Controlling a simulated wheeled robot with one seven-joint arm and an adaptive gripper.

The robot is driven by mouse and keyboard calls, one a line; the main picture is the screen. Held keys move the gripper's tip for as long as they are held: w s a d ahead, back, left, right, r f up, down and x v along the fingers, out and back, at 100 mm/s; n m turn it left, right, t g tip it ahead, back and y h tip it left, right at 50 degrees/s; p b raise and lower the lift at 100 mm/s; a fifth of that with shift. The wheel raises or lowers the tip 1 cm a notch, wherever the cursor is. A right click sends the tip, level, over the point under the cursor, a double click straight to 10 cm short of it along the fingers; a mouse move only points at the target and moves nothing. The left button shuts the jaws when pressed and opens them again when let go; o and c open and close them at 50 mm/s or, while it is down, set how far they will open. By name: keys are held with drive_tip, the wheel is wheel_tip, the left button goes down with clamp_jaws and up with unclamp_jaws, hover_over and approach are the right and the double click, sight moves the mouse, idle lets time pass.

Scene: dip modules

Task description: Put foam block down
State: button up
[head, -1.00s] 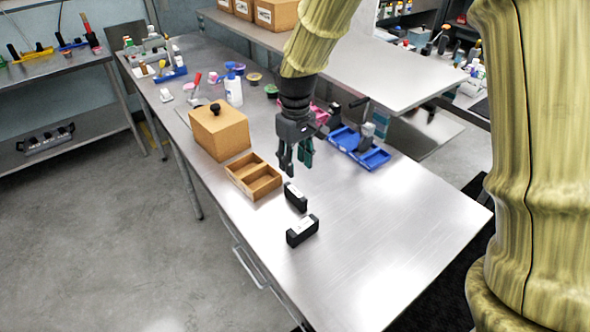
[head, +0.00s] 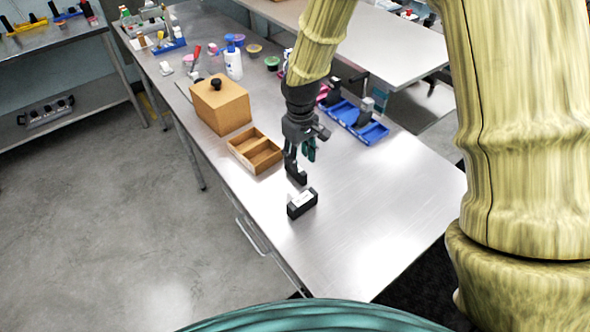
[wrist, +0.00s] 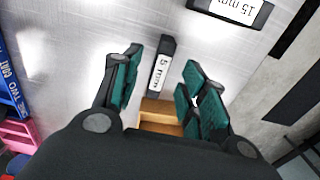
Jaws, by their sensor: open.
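A small black block (wrist: 162,66) with a white "5 mm" label lies on the metal table; in the wrist view it shows between my fingers. In the head view this block (head: 299,177) is partly hidden behind my gripper (head: 300,158). My gripper (wrist: 160,82) is open, with teal pads and nothing held. It is above the table by the block; I cannot tell the exact gap. A second, larger black block (wrist: 232,10) with a "15 mm" label lies nearer the front; it also shows in the head view (head: 302,204). I cannot tell which one is the foam block.
A divided wooden tray (head: 256,152) and a lidded wooden box (head: 221,106) stand left of my gripper. A blue tray (head: 368,130) is at the right. A white bottle (head: 233,66) and small cups stand behind. The table's front right is clear.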

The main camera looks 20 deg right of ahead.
drive_tip(key=shift+s+a+f+p, duration=0.15)
drive_tip(key=shift+f+p, duration=0.85)
drive_tip(key=shift+f, duration=0.3)
drive_tip(key=shift+f+p, duration=0.4)
drive_tip(key=shift+f, duration=0.9)
clamp_jaws()
